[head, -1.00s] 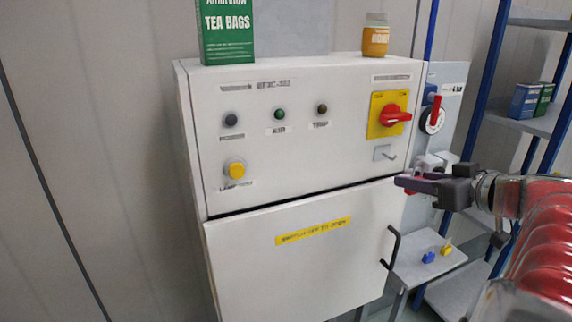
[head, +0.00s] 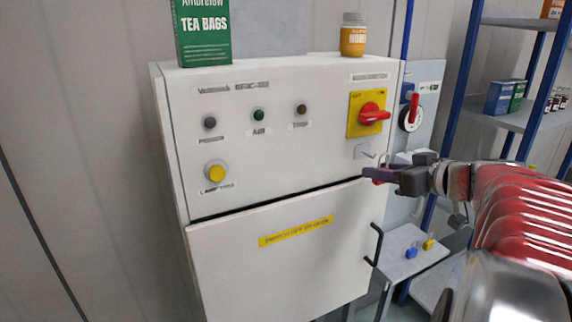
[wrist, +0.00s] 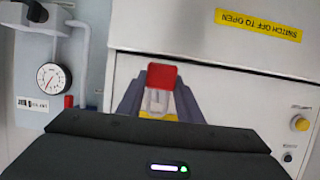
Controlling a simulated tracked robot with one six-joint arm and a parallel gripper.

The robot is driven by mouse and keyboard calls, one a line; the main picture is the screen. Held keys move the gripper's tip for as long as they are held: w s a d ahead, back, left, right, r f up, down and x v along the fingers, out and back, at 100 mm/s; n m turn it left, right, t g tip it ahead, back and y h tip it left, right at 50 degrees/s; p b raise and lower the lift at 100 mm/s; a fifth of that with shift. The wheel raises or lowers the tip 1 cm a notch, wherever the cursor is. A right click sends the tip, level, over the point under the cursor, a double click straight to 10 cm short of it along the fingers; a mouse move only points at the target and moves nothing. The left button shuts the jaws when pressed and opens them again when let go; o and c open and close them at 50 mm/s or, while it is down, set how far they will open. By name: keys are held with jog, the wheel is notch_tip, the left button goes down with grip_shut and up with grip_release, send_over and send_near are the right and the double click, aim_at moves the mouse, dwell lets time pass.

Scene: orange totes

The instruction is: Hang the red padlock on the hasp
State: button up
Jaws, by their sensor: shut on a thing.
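The red padlock (wrist: 162,76) is between the fingertips of my gripper (wrist: 160,88) in the wrist view, its pale shackle (wrist: 157,101) showing. In the head view a bit of red padlock (head: 378,182) shows under my gripper (head: 382,174), with the shackle (head: 384,159) sticking up. My gripper is shut on the padlock. The hasp (head: 364,152) is a small grey plate with a thin prong on the white cabinet, below the red switch. The padlock is just right of and below the hasp in the head view. I cannot tell whether they touch.
The white cabinet (head: 270,130) has a red rotary switch (head: 372,114) on yellow and a black door handle (head: 374,246). A jar (head: 353,36) and a tea box (head: 203,34) stand on top. A side table (head: 398,262) bears blue and yellow padlocks. Shelving is at right.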

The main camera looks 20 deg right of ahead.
aim_at(360, 167)
jog(key=shift+w+f, duration=0.15)
jog(key=shift+w, duration=1.45)
jog(key=shift+w+a+f, duration=0.1)
jog(key=shift+w+f, duration=0.3)
jog(key=shift+f, duration=0.05)
